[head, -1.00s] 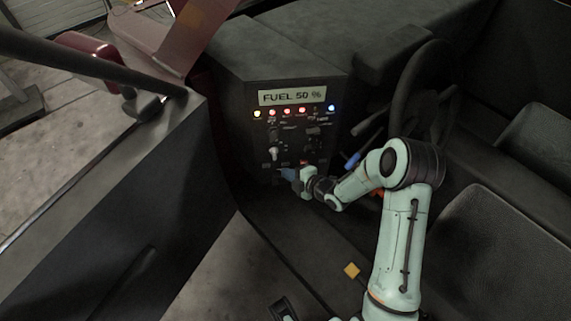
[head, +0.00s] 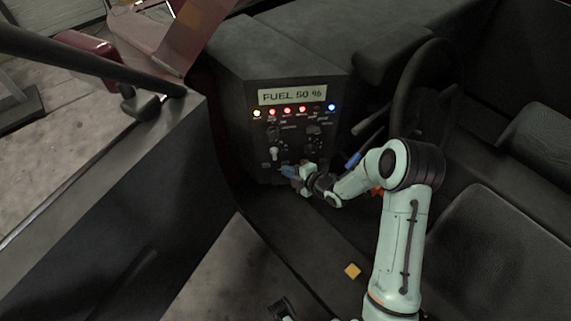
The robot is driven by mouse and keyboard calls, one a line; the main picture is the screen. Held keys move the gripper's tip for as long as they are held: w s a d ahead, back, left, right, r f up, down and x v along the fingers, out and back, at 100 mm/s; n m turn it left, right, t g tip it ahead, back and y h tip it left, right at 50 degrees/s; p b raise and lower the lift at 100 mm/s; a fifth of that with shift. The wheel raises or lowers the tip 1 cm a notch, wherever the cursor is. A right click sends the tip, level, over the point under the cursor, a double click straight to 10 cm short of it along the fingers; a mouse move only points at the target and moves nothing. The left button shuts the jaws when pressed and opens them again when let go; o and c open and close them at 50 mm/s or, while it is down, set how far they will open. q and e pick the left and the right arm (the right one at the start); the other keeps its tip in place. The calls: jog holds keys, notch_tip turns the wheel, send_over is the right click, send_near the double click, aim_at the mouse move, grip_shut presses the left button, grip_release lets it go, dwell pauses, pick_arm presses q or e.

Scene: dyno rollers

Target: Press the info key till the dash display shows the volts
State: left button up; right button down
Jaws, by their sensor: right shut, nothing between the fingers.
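The dash display (head: 292,96) sits at the top of the dark panel and reads FUEL 50 %. A row of lit lamps, yellow, red and blue, runs below it. Knobs and small keys (head: 274,153) are lower on the panel; their labels are too small to read, so I cannot tell which is the info key.
A steering wheel (head: 428,92) and a dark seat (head: 490,250) are to the right. A blue-ended lever (head: 353,160) stands close to my right forearm. A yellow knob (head: 352,271) is low in front. A dark side wall (head: 110,220) is at left.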

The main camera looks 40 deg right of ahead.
jog(key=shift+w+d, duration=0.15)
jog(key=shift+w, duration=0.05)
dwell(0.5)
jog(key=shift+s+a+b, duration=0.4)
jog(key=shift+s+b, duration=0.05)
jog(key=shift+s, duration=0.2)
jog(key=s, duration=0.1)
jog(key=s+a+b, duration=0.1)
jog(key=s, duration=0.1)
jog(key=s+a, duration=0.1)
jog(key=shift+s+a+b, duration=0.2)
jog(key=shift+a+b, duration=0.05)
jog(key=shift+b, duration=0.05)
dwell(0.8)
